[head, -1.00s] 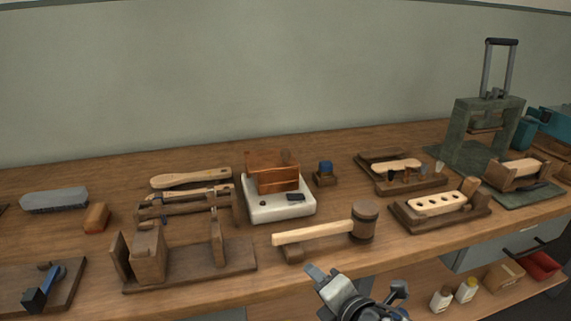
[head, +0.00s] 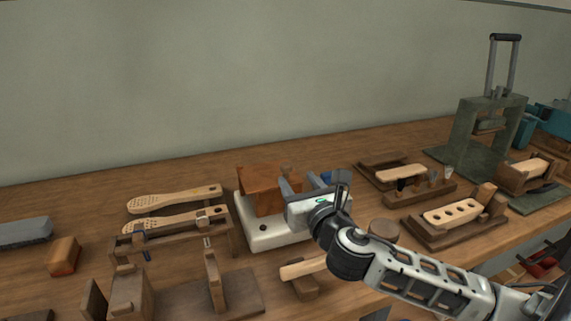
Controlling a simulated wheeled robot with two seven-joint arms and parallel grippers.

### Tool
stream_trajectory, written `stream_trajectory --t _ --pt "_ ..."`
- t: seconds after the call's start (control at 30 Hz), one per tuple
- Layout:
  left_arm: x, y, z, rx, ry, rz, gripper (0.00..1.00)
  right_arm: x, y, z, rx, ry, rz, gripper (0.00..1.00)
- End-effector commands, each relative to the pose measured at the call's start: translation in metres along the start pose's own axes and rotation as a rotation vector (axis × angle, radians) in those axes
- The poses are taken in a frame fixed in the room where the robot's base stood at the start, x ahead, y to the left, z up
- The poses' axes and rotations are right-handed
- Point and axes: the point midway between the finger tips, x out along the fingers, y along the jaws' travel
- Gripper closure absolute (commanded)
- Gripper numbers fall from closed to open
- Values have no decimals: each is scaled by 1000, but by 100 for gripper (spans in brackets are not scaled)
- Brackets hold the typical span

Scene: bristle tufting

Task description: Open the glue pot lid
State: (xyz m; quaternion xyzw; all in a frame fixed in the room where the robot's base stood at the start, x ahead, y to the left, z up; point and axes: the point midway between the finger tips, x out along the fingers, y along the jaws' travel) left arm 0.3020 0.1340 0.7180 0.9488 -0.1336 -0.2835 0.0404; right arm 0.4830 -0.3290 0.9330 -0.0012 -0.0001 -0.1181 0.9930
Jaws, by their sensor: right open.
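The glue pot (head: 260,194) appears as a copper-brown box on a white base (head: 262,238) near the middle of the bench. The gripper hides the right part of the pot and base. My left gripper is out of view.
A mallet (head: 384,230) lies in front of the pot, partly hidden by my right arm. A blue-topped item (head: 326,177) stands just behind the gripper. Brush handles (head: 172,198) and a wooden rack (head: 180,236) are to the left.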

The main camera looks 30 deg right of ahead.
Motion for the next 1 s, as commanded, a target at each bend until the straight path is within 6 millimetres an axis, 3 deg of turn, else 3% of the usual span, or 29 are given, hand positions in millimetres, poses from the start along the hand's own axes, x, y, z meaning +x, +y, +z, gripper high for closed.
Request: stream_trajectory --t 0.2,0.4,0.8,0.83,1.0 --pt "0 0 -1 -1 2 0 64 46 0 1 4 -2 -1 54" --pt "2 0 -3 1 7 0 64 72 0 0 3 0 0 54" --pt "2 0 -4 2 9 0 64 80 0 -1 2 1 1 54" --pt "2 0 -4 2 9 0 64 80 0 -1 2 1 1 57" --pt "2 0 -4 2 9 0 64 80 0 -1 2 1 1 100"
